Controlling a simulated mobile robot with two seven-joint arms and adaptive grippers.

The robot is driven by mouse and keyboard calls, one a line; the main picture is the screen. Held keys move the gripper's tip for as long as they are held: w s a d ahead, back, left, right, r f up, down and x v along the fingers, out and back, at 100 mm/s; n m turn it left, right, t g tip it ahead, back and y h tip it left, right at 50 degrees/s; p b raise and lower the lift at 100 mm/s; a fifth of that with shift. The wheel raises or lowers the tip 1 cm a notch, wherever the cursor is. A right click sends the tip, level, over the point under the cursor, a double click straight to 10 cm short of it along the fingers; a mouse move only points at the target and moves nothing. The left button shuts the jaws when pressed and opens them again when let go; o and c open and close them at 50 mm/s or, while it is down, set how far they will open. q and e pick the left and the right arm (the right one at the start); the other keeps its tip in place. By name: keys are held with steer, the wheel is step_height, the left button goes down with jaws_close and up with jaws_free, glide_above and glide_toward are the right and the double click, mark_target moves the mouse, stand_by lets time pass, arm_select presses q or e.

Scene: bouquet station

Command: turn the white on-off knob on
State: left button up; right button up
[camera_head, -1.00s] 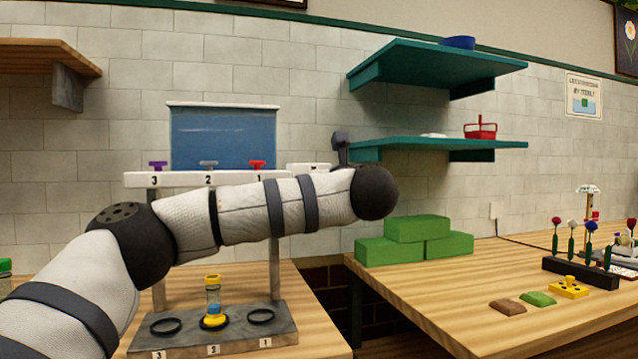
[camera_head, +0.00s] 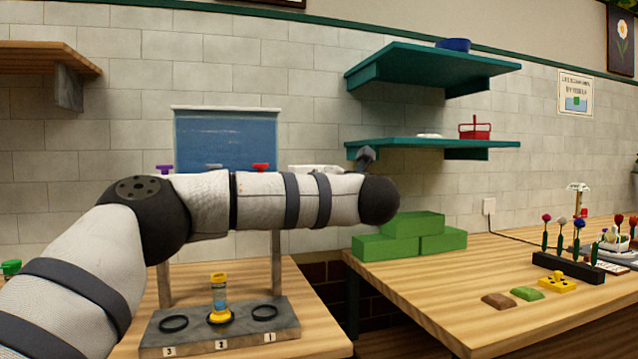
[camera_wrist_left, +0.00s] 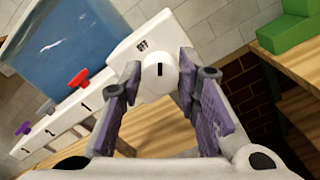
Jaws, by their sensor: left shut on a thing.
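The white round knob (camera_wrist_left: 158,82) with a short black mark sits at the end of a white panel (camera_wrist_left: 86,105) in the left wrist view. A label reading OFF is on the panel just above the knob. My left gripper (camera_wrist_left: 160,70) has its purple-padded fingers on either side of the knob and is shut on it. In the head view the knob and the left fingers are hidden behind my left arm; part of the white panel (camera_head: 312,168) shows above it. My right gripper is not in view.
Purple, grey and red valve handles (camera_wrist_left: 78,78) line the panel, beside a blue tank (camera_wrist_left: 60,40). Below, a vial (camera_head: 219,292) stands on the middle ring of a grey base (camera_head: 250,325). Green blocks (camera_head: 410,238) and a flower rack (camera_head: 575,268) stand on the right table.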

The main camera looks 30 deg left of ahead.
arm_select(q)
steer(key=m, duration=1.1)
steer(key=shift+d+f, duration=0.1)
steer(key=shift+f, duration=0.05)
stand_by(0.6)
steer(key=o, duration=1.2)
steer(key=shift+c, duration=0.2)
steer(key=v, duration=1.2)
